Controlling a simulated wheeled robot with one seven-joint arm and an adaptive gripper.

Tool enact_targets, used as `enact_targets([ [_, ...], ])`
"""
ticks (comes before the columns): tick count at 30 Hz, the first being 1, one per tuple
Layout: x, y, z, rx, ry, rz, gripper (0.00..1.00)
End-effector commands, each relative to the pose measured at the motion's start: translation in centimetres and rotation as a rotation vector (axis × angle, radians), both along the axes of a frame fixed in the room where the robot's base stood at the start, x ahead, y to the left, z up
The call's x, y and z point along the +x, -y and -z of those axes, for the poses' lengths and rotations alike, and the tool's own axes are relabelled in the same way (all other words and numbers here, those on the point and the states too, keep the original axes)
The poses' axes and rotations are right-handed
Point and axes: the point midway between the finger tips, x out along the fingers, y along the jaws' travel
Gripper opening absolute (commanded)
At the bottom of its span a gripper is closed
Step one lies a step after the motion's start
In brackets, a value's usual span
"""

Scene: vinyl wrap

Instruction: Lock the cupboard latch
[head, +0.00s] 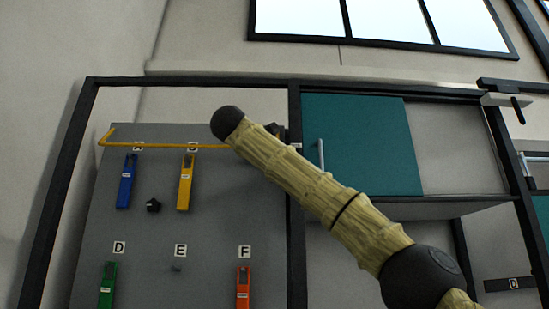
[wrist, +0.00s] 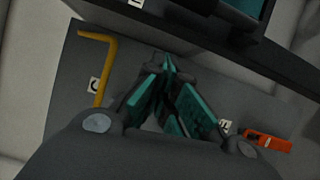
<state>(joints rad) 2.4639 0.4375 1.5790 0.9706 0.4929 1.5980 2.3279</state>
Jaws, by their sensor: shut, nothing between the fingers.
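The cupboard has a teal door (head: 362,145) with a pale vertical handle (head: 321,154). In the head view a pale plate with a black lever (head: 517,110) sits at the upper right; I cannot tell if it is the latch. My gripper (wrist: 168,65) is shut and empty in the wrist view, its teal-padded fingers meeting at the tips in front of the grey board. A sliver of teal shows beyond the dark frame at the top. In the head view my arm crosses the door's lower left and hides most of the gripper.
The grey board (head: 210,225) carries a yellow bent rod (head: 165,144), a blue tool (head: 126,182), a yellow tool (head: 186,184), a green tool (head: 107,287) and an orange tool (head: 243,288). A black frame post (head: 296,250) divides board and cupboard. An open recess (head: 452,145) lies right of the door.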

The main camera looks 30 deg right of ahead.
Motion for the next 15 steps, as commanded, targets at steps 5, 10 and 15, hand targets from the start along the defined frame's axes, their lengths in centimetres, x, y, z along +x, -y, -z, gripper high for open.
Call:
enact_targets([
  [5, -2.1, -2.7, 0.0, -0.001, 0.003, -0.005, 0.0],
  [10, -3.8, -5.2, 0.0, -0.002, 0.001, -0.01, 0.0],
  [15, -5.4, -6.8, 0.0, -0.001, 0.002, -0.007, 0.0],
])
